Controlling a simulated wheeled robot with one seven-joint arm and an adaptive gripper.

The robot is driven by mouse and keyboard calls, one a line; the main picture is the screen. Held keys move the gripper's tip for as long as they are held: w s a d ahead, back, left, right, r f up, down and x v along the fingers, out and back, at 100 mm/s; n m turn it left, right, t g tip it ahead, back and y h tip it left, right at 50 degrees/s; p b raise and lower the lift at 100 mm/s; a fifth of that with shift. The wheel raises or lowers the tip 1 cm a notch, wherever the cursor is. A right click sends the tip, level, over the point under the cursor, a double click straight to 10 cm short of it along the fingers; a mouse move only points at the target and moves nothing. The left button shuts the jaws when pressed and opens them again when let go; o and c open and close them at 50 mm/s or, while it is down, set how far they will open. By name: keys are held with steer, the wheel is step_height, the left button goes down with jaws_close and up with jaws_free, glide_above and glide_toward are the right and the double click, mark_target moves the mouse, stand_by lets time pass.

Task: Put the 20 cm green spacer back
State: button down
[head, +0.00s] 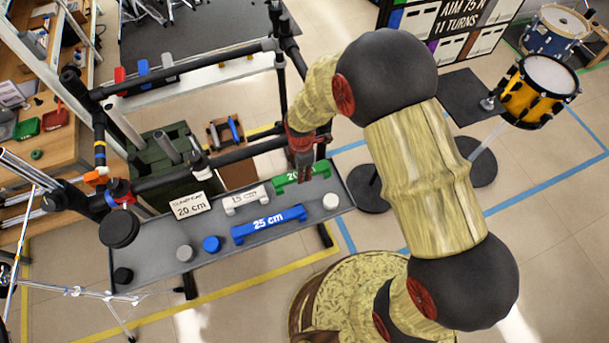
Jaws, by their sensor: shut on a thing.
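The green spacer (318,171), with a partly covered "20" label, is at the back right of a long grey tray (160,268). My gripper (304,172) comes down over it from above and is shut on it. The fingers hide part of its middle. I cannot tell whether the spacer rests on the tray or is slightly above it. A white spacer marked 15 (245,201) lies just left of it. A blue spacer marked 25 cm (268,225) lies in front. A card reading 20 cm (190,206) stands to the left.
Black rack bars (180,70) run behind and left. A yellow drum (538,92) stands at right.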

steer(key=shift+w+d+f, duration=0.4)
steer(key=shift+w+f, duration=0.2)
steer(key=shift+f, duration=0.2)
steer(key=shift+w+d+f+b, duration=0.15)
steer(key=shift+f+b, duration=0.25)
steer(key=shift+f, duration=0.55)
steer(key=shift+w+d+f+b, duration=0.1)
steer(key=shift+f+b, duration=0.25)
steer(key=shift+f, duration=0.55)
steer(key=shift+f, duration=0.1)
steer(key=c, duration=1.5)
jaws_free()
steer(key=shift+c, duration=0.2)
step_height(320, 180, up, 12)
steer(key=p, duration=0.3)
steer(key=shift+s+r, duration=0.1)
steer(key=shift+r, duration=0.1)
